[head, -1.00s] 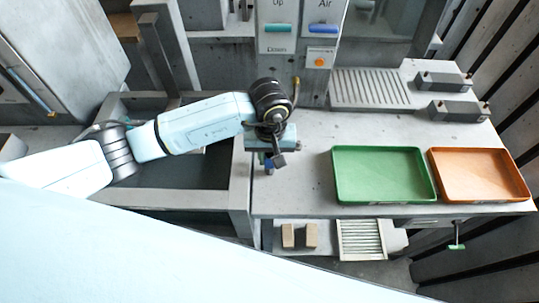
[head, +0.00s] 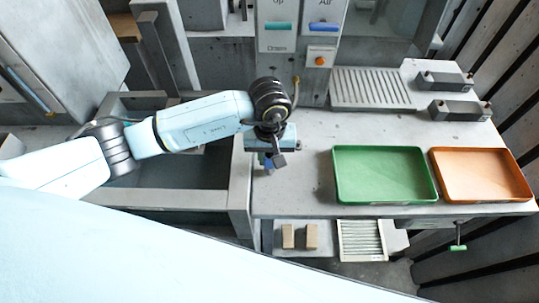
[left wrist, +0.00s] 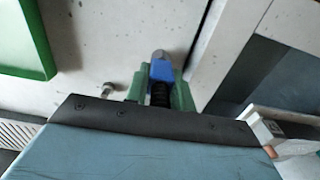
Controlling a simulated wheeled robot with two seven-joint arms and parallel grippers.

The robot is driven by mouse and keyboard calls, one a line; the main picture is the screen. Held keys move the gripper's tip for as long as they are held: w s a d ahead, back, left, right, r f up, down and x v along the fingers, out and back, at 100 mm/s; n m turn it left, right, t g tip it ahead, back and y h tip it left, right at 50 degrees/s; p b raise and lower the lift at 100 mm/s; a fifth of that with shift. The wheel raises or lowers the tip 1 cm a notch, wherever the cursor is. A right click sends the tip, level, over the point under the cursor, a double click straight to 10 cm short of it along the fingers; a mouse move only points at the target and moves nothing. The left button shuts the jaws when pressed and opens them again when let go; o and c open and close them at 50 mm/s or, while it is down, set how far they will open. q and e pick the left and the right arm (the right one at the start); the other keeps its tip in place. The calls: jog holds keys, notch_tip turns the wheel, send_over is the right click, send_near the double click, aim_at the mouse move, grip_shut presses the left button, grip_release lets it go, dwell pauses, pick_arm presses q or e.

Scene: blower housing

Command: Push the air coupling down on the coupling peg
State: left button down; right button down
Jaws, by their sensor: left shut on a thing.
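The air coupling is a blue piece with a grey rounded tip, seen in the left wrist view (left wrist: 162,70). My left gripper (left wrist: 160,92) is shut on it, with green fingers on both sides and a dark ribbed part between them. In the head view my left gripper (head: 270,158) hangs over the left end of the bench, and a bit of blue shows below it. A small metal peg (left wrist: 108,90), perhaps the coupling peg, stands on the bench to the left of the fingers, apart from the coupling. My right gripper is not in view.
A green tray (head: 385,198) and an orange tray (head: 482,196) sit on the bench (head: 310,178) to the right. A ribbed plate (head: 370,88) and two dark blocks lie at the back. An open-topped frame (head: 240,190) stands left of the bench.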

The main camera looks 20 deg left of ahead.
pick_arm(q)
jog(key=c, duration=1.1)
grip_release()
notch_tip(320, 180, up, 14)
jog(key=shift+f+b, duration=0.25)
jog(key=shift+b, duration=0.4)
